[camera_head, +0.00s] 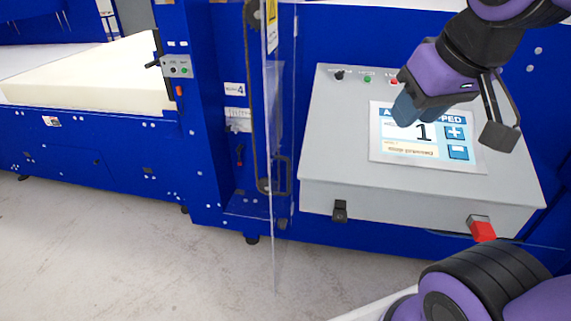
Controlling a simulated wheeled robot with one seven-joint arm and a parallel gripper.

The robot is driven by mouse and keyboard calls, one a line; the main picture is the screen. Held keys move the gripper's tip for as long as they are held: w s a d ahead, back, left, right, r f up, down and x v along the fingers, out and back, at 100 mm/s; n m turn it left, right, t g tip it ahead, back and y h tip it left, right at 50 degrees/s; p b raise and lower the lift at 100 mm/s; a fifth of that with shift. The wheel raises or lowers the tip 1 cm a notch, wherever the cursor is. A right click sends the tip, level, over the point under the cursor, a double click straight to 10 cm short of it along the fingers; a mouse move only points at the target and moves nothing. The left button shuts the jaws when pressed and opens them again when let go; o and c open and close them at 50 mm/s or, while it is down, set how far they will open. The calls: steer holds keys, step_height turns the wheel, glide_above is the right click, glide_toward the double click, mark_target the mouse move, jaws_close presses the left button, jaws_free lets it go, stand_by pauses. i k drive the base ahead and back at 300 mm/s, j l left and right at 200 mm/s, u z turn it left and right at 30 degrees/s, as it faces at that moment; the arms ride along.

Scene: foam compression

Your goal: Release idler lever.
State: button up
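My gripper (406,108) is at the upper right, in front of the touchscreen (425,157) of a grey control panel. Its dark blue tip covers the screen's upper left part. Whether its fingers are open or shut is not clear from this angle, and I see nothing held in it. No part is labelled as the idler lever. A black lever-like part (156,62) sticks out on the blue machine at the upper left, beside a small grey switch box (178,67). A small dark handle (240,156) is on the blue frame lower down. My gripper is far to the right of both.
A clear guard panel (273,200) stands edge-on between the levers and the control panel (330,155). A red switch (481,229) and a black latch (340,211) are on the control panel's front. A foam block (85,75) lies at left. The concrete floor (120,250) is clear.

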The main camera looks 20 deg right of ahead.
mark_target(240, 146)
steer(key=i+j, duration=0.15)
steer(key=j, duration=0.2)
steer(key=i+j, duration=0.15)
steer(key=j, duration=0.2)
steer(key=i+j+u, duration=0.1)
steer(key=j, duration=0.25)
steer(key=i+j, duration=0.15)
steer(key=j, duration=0.2)
